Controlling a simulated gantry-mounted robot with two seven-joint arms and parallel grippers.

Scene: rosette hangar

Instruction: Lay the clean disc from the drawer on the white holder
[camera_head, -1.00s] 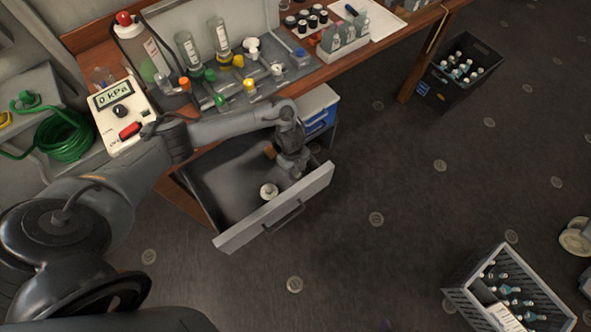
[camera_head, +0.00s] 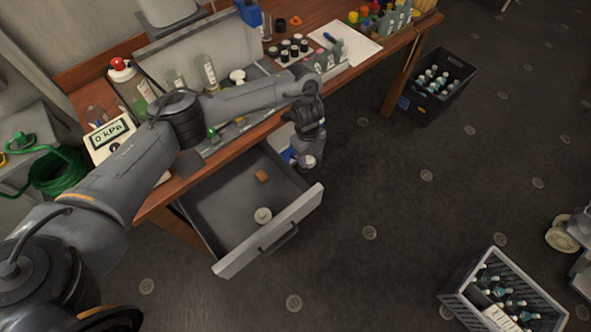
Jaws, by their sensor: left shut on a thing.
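My left gripper (camera_head: 308,154) is shut on a small pale, round-edged thing (camera_head: 307,161) that looks like the disc. It hangs just outside the right side of the open grey drawer (camera_head: 229,262), below the bench edge. The fingers hide much of the disc. A small white fitting (camera_head: 237,76) on the bench among the bottles may be the white holder; I cannot tell for sure. My right gripper is not in view.
The wooden bench carries bottles, a white pressure gauge box (camera_head: 110,138), black-capped vials (camera_head: 290,47) and white paper (camera_head: 345,45). My left forearm passes over the bench's front part. A black crate (camera_head: 437,85) and a grey crate (camera_head: 505,300) stand on the dark floor.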

